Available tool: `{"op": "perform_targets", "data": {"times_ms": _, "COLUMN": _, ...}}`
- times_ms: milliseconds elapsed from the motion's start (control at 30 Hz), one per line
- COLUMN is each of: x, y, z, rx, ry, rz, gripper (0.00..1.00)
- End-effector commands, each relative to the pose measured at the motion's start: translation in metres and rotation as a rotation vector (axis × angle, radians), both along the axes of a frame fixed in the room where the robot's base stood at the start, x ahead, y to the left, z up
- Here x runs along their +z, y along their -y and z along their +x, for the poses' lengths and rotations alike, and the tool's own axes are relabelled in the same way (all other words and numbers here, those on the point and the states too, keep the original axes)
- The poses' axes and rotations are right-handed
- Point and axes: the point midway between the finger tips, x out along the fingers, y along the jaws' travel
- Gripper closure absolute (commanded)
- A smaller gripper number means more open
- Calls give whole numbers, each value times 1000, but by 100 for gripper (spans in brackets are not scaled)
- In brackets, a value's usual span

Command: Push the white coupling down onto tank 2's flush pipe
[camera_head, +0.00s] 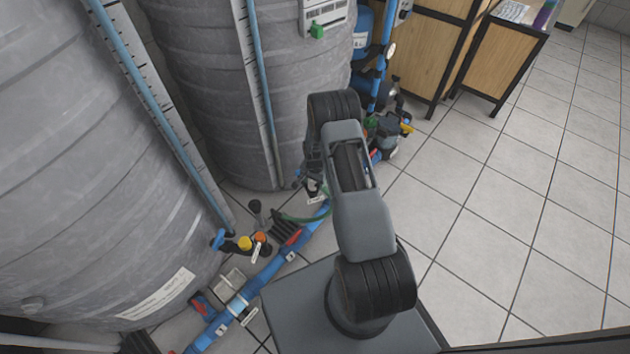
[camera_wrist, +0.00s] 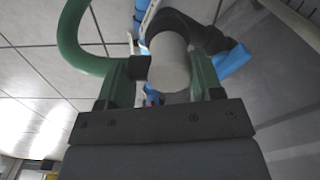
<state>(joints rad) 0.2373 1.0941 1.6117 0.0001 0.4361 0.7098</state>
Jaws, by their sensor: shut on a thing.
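The white coupling (camera_wrist: 170,65) is a short pale cylinder between the two green fingers of my gripper (camera_wrist: 160,75) in the wrist view. My gripper is shut on it. A green hose (camera_wrist: 85,62) curves in from the left towards a small black piece beside the coupling. A black pipe part (camera_wrist: 185,25) shows right behind the coupling; whether the two touch, I cannot tell. In the head view my gripper (camera_head: 313,180) is low beside the second grey tank (camera_head: 205,90), largely hidden by my arm. The flush pipe cannot be clearly made out there.
A blue pipe (camera_head: 265,277) with labels and valves runs along the floor in front of the tanks. A nearer grey tank (camera_head: 70,170) stands at left. A pump with fittings (camera_head: 388,130) stands beyond my arm. The tiled floor (camera_head: 530,190) at right is clear.

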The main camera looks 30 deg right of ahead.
Motion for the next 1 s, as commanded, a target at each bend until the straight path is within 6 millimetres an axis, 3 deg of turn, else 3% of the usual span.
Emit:
{"op": "perform_targets", "data": {"times_ms": 300, "x": -7, "y": 0, "z": 0, "rx": 0, "ry": 0, "rz": 0, "gripper": 61}}
{"op": "perform_targets", "data": {"times_ms": 333, "x": -7, "y": 0, "z": 0, "rx": 0, "ry": 0, "rz": 0, "gripper": 39}}
{"op": "perform_targets", "data": {"times_ms": 633, "x": -6, "y": 0, "z": 0, "rx": 0, "ry": 0, "rz": 0, "gripper": 10}}
{"op": "perform_targets", "data": {"times_ms": 867, "x": -6, "y": 0, "z": 0, "rx": 0, "ry": 0, "rz": 0, "gripper": 10}}
{"op": "perform_targets", "data": {"times_ms": 1000, "x": 5, "y": 0, "z": 0, "rx": 0, "ry": 1, "rz": 0, "gripper": 10}}
